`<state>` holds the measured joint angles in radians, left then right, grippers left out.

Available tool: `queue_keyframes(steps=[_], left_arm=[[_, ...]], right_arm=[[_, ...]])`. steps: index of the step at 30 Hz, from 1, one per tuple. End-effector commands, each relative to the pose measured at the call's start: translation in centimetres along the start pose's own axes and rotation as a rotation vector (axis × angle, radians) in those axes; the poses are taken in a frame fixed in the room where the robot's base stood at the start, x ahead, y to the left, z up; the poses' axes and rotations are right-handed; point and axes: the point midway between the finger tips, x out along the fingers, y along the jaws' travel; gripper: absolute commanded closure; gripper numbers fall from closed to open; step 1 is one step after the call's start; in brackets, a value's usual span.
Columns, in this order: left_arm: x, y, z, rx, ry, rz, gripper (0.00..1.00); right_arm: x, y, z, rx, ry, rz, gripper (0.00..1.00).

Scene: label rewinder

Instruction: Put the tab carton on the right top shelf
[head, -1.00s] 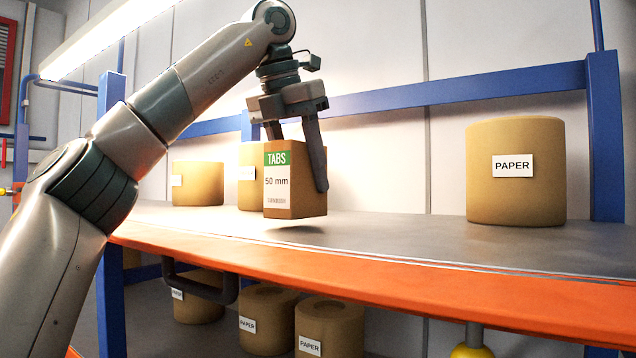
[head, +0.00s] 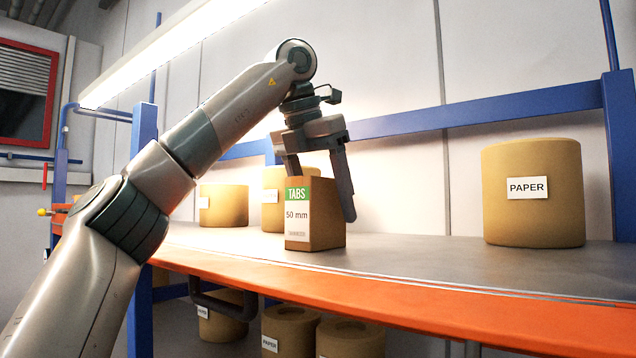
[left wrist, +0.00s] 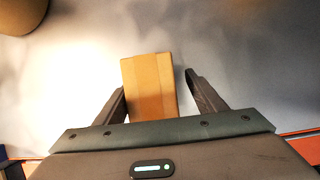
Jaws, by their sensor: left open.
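The tab carton (head: 321,215) is a brown box with a green and white label reading TABS 50 mm. It stands upright on the grey top shelf (head: 430,262), which has an orange front edge. My left gripper (head: 318,195) points down over the carton with its fingers spread. In the left wrist view the carton (left wrist: 150,85) shows from above between the open fingers of my left gripper (left wrist: 162,85), with a clear gap on the right side. My right gripper is in neither view.
A large paper roll (head: 533,205) stands on the shelf at the right, and two smaller rolls (head: 224,205) stand behind and left of the carton. More rolls (head: 290,330) sit on the lower level. The shelf between carton and large roll is clear.

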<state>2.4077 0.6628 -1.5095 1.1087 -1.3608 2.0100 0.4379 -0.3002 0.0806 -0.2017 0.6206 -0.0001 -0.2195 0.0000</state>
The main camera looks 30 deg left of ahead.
Motion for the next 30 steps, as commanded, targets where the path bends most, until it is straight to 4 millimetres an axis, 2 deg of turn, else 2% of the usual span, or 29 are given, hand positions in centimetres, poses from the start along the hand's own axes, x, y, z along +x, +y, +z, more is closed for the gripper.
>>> queue_keyframes(steps=[7, 24, 30], left_arm=[[-1.5, -0.1, 0.0, -0.001, -0.001, 0.001, 0.36], [-9.3, 0.0, 0.0, -0.004, -0.002, 0.002, 0.36], [-10.6, -0.1, 0.0, -0.002, 0.004, 0.001, 0.36]], right_arm=[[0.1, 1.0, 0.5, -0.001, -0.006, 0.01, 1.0], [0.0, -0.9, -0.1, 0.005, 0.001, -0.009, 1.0], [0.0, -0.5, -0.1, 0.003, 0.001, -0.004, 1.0]])
